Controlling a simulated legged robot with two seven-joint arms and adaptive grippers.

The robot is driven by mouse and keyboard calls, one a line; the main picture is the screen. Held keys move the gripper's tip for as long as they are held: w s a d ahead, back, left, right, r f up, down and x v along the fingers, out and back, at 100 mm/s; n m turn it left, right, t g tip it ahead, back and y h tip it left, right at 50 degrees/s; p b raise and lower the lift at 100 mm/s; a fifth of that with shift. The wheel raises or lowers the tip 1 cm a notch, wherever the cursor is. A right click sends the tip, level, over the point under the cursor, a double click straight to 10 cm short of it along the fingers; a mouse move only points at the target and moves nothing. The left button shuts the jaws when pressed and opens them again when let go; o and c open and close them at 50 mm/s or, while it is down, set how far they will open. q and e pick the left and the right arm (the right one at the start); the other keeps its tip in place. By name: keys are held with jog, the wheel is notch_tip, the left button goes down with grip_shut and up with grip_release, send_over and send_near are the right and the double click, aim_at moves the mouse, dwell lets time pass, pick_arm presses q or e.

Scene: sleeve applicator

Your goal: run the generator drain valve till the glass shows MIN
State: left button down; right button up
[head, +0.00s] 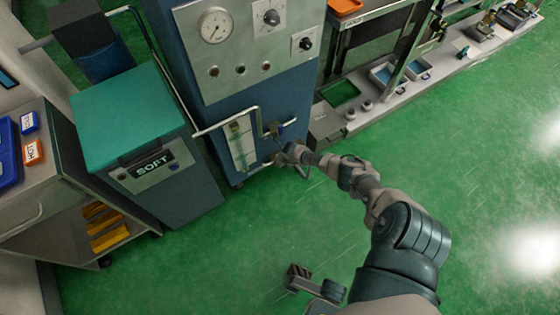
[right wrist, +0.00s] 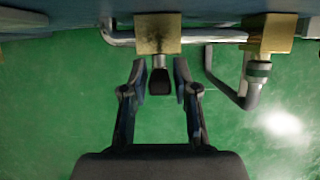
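The generator (head: 250,50) is a blue cabinet with a grey panel. Its sight glass (head: 241,145) is a pale upright strip low on the front; its marks and level are too small to read. In the right wrist view a brass valve (right wrist: 158,33) carries a dark handle (right wrist: 160,82) pointing toward me. My right gripper (right wrist: 160,68) is open, its fingers on either side of the handle's end with gaps showing. In the head view my right gripper (head: 282,156) is at the valve, beside the glass. A dark part at the bottom seems to be my left gripper (head: 300,271); its fingers are unclear.
A second brass fitting (right wrist: 270,33) and a bent pipe (right wrist: 225,88) lie right of the valve in the wrist view. A teal-topped SOFT unit (head: 135,115) stands left of the generator. A low bench (head: 440,72) runs right. Green floor is open in front.

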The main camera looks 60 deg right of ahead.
jog(key=shift+o, duration=0.6)
jog(key=shift+f, duration=0.15)
jog(key=shift+r, duration=0.2)
jog(key=shift+s+r, duration=0.1)
jog(key=shift+r, duration=0.15)
jog(key=s+a, duration=0.6)
jog(key=s, duration=0.4)
jog(key=shift+a, duration=0.4)
